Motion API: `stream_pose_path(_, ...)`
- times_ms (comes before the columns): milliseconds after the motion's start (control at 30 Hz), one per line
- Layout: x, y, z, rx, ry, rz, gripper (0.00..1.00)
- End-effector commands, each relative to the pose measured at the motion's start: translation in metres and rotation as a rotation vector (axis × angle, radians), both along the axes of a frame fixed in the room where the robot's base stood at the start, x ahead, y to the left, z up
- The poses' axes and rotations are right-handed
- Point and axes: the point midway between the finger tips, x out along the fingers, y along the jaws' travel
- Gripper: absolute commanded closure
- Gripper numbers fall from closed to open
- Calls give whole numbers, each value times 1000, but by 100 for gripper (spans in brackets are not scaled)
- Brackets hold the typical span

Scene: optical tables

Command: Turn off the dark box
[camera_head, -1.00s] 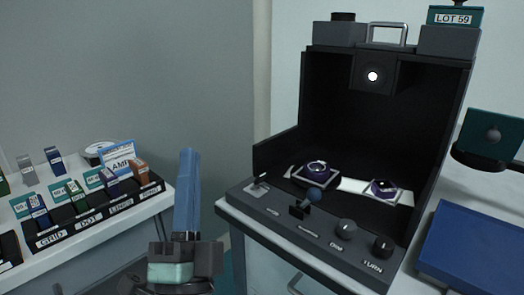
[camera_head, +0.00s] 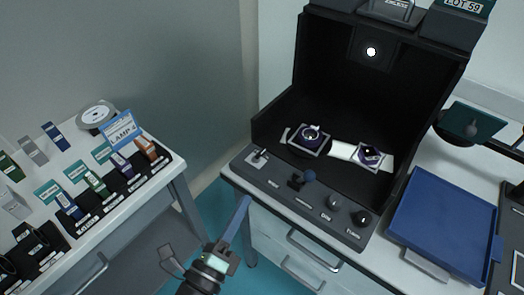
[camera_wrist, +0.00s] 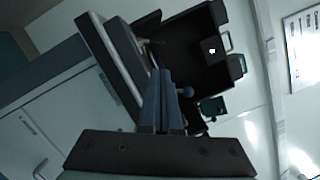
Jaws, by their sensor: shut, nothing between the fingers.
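The dark box (camera_head: 285,90) stands open at the front on the white bench, with a lit round lamp (camera_head: 371,51) high on its back wall. Its sloping front panel carries a small metal toggle switch (camera_head: 258,158) at the left, a blue-balled lever (camera_head: 308,176) and two round knobs (camera_head: 333,200) (camera_head: 361,218). The toggle's exact tilt is too small to tell. My gripper (camera_head: 246,200) is shut and empty, its blue fingers in front of and below the panel's left part. In the wrist view the shut fingers (camera_wrist: 161,72) overlap the box, partly hiding the panel.
A side table (camera_head: 178,170) at the left holds labelled racks of small coloured blocks. A gap with teal floor (camera_head: 205,205) separates it from the bench. A blue tray (camera_head: 445,222) lies right of the box.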

Motion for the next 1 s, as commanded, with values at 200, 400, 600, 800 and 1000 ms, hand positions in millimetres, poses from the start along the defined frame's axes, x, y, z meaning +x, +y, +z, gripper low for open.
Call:
stream_pose_path(200,-1,0,-3,4,6,-2,100)
stream_pose_path(400,2,-1,-1,3,3,-3,100)
stream_pose_path(600,25,-12,3,2,1,-5,100)
stream_pose_path(800,59,-27,7,2,1,-3,100)
stream_pose_path(1000,83,-37,10,1,2,-3,100)
